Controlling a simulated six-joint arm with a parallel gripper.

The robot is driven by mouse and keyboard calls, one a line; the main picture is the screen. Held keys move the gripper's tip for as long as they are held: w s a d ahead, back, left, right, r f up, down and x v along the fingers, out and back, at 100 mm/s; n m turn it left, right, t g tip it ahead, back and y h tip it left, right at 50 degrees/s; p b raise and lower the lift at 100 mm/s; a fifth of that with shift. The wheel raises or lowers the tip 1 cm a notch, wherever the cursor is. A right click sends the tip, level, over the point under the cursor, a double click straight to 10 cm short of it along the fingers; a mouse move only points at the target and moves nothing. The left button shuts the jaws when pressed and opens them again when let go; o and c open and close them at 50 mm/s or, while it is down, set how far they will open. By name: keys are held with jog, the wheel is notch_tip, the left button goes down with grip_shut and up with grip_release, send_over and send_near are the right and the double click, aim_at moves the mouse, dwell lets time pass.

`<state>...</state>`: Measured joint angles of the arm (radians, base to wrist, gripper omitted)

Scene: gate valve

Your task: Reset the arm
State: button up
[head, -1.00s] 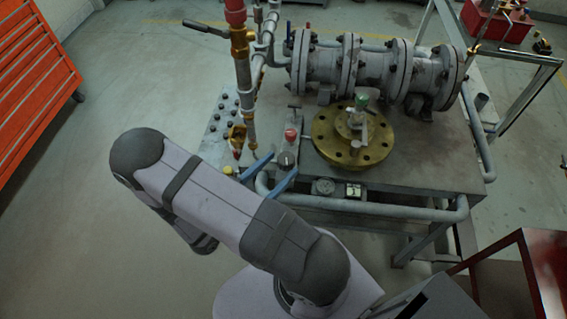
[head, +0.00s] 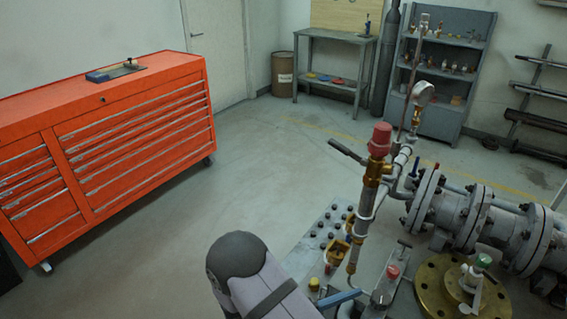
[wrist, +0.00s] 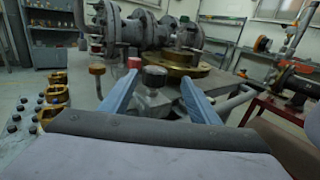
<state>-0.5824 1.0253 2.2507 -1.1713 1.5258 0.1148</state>
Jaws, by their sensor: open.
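My gripper (wrist: 157,88) is open, with its two blue fingers apart in the wrist view. No object is held between them.
A grey flanged valve body (head: 462,217) and a brass flange (head: 437,290) stand on the bench at right. A vertical pipe with a red cap (head: 380,140) rises close to my gripper. An orange tool cabinet (head: 130,140) stands at left. The floor between is clear.

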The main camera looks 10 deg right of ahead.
jog(key=s+a+r+m+g+y+p, duration=0.1)
jog(key=s+r+m+g+y+p, duration=0.15)
jog(key=s+m+g+y, duration=0.8)
jog(key=w+a+r+m+t+y+p, duration=0.1)
jog(key=w+a+r+m+t+y, duration=0.3)
jog(key=a+m+t+y, duration=0.3)
jog(key=w+a+m, duration=0.1)
jog(key=a+m, duration=0.1)
jog(key=shift+w+m, duration=0.35)
